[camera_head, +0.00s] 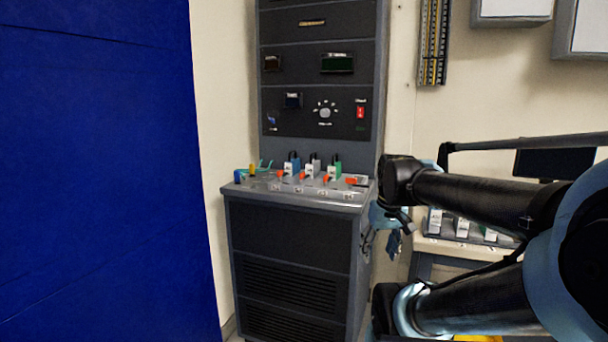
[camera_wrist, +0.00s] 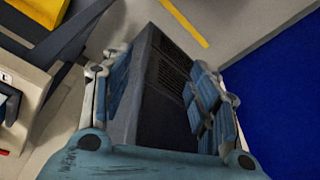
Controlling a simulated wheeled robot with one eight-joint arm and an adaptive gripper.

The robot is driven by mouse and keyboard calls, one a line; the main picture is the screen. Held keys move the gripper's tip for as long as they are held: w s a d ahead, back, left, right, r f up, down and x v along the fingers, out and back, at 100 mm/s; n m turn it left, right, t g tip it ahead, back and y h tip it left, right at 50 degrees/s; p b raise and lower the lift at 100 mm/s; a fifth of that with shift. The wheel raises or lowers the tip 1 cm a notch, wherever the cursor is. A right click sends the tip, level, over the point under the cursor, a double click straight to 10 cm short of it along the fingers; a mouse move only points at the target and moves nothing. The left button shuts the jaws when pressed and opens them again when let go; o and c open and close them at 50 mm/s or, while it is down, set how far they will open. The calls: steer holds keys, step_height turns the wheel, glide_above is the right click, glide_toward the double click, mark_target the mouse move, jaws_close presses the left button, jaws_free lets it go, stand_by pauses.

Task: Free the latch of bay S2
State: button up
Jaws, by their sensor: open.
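A row of bays (camera_head: 312,190) with small orange-red latches sits on the sloping top of the grey cabinet in the head view. Several plugs stand behind them: a blue one (camera_head: 293,166), a grey-white one (camera_head: 315,167) and a green one (camera_head: 335,168). The bay labels are too small to read, so I cannot tell which is S2. My gripper (camera_wrist: 162,88) is open and empty in the wrist view, its two blue-padded fingers apart. In the head view my gripper (camera_head: 390,222) hangs right of the cabinet, partly behind my arm, apart from the latches.
The dark cabinet (camera_head: 290,230) also shows between my fingers in the wrist view (camera_wrist: 150,90). A blue panel (camera_head: 100,170) fills the left. A bench (camera_head: 440,247) with several white-fronted modules (camera_head: 462,228) stands at right behind my arm. Floor (camera_wrist: 75,125) shows left of my gripper.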

steer(key=w+a+r+n+y, duration=0.1)
steer(key=w+a+r+n, duration=0.25)
steer(key=w+r, duration=0.55)
steer(key=w+a+r+n+y, duration=0.1)
steer(key=w+a+r+n, duration=0.25)
steer(key=w+r, duration=0.5)
steer(key=n+y, duration=0.2)
steer(key=n, duration=0.3)
glide_toward(303, 173)
steer(key=shift+g, duration=0.4)
steer(key=x, duration=0.6)
steer(key=w+x, duration=0.1)
steer(key=x, duration=0.1)
steer(key=shift+a+f, duration=0.25)
steer(key=c, duration=1.1)
